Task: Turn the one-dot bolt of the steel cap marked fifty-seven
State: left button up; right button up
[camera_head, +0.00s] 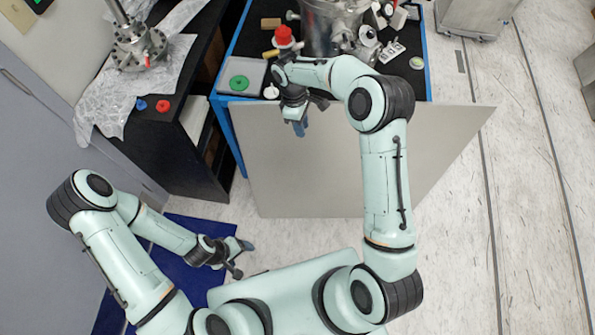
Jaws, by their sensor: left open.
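A steel vessel (331,27) stands on the blue-framed table at the top, cut off by the frame edge. A steel flanged fitting (138,47) stands on crumpled foil on the dark bench at the upper left. I cannot read any number or make out bolt dots on either, so I cannot tell which is the cap marked fifty-seven. My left gripper (242,258) is open and empty, low over the floor, far from both. My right gripper (308,118) hangs at the table's front edge, below the vessel; its jaws are too unclear to judge.
A grey panel (290,185) stands in front of the blue-framed table (226,118). The table holds a red-capped item (284,38), a green ring (239,83) on a tray and small parts. Blue and red rings (163,105) lie on the dark bench.

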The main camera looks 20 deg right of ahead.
jog(key=s+a+f+m+y, duration=0.3)
jog(key=s+f, duration=0.5)
jog(key=f, duration=0.4)
jog(key=shift+s+a+f+m, duration=0.25)
jog(key=shift+a+f+m, duration=0.1)
jog(key=shift+a+m, duration=0.15)
jog(key=shift+o, duration=0.3)
